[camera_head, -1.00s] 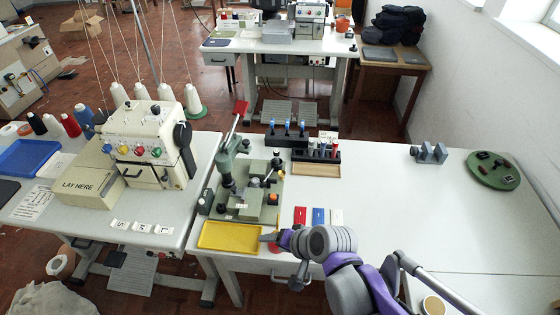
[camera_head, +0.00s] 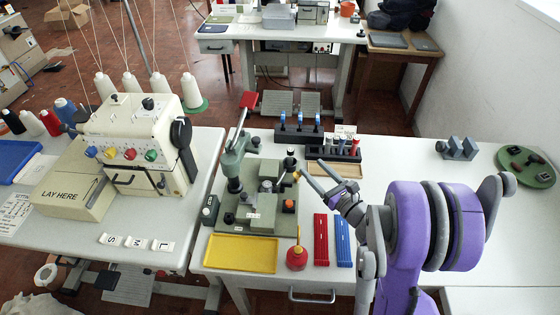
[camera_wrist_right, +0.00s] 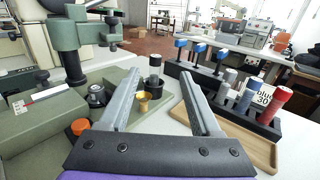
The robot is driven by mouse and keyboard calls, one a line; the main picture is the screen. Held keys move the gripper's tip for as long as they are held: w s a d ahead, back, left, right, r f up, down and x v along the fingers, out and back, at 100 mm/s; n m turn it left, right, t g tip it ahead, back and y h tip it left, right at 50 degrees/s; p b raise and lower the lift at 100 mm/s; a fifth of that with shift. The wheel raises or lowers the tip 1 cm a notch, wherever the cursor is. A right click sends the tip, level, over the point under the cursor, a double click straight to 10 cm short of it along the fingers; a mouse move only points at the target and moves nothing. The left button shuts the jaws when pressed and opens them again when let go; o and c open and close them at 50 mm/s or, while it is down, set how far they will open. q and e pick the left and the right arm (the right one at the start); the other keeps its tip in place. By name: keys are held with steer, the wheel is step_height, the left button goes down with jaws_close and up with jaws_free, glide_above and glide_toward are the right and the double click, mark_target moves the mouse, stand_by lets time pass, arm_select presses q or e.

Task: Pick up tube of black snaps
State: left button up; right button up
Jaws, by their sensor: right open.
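A small upright tube with a black top (camera_wrist_right: 155,66) stands in a dark holder beside the green press, between my right gripper's fingers in the wrist view but beyond them. It looks like the dark-topped tube (camera_head: 291,154) in the head view; I cannot read any label on it. My right gripper (camera_head: 311,168) is open and empty, in front of the tube rack and to the right of the press. Its two grey fingers also show in the wrist view (camera_wrist_right: 160,76). My left gripper is out of view.
A black rack (camera_head: 318,153) holds several tubes, one red-topped, with a wooden tray (camera_wrist_right: 254,148) before it. Behind is a rack of blue-handled tools (camera_head: 282,137).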

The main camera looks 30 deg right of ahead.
mark_target(293, 153)
steer(key=shift+f, duration=0.65)
steer(key=w, duration=0.4)
steer(key=w+a, duration=0.1)
steer(key=w, duration=0.3)
steer(key=w+a+p, duration=0.1)
steer(key=w, duration=0.2)
steer(key=shift+w+r, duration=0.15)
steer(key=shift+c, duration=1.4)
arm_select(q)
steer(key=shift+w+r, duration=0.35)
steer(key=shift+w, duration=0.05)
arm_select(e)
jaws_close()
